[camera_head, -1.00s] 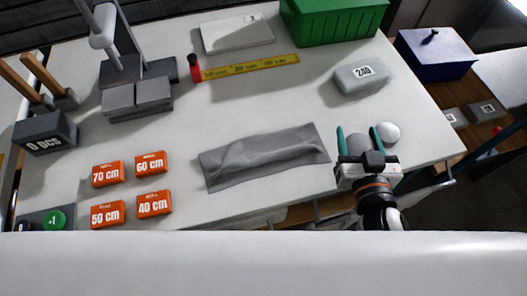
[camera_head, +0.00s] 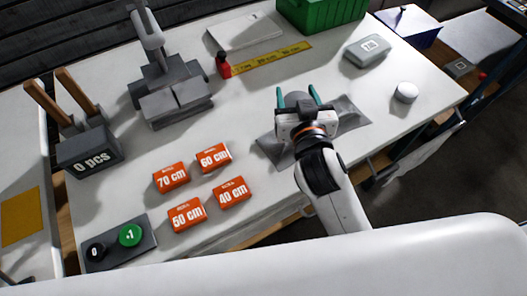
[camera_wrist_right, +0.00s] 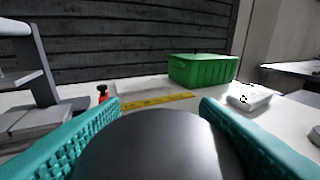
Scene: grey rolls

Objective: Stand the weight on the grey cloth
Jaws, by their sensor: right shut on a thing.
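My right gripper (camera_head: 297,98) is over the grey cloth (camera_head: 350,112), which lies wrinkled on the white table. Its teal fingers are shut on a grey rounded weight (camera_head: 296,98). In the right wrist view the weight (camera_wrist_right: 158,145) fills the space between both fingers, with its smooth dark top showing. My gripper and wrist hide the middle of the cloth and most of the weight in the head view. I cannot tell whether the weight touches the cloth. My left gripper is not in view.
A white round object (camera_head: 405,92) and a grey labelled block (camera_head: 367,50) stand to the right. Several orange distance blocks (camera_head: 186,215) lie left of the cloth.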

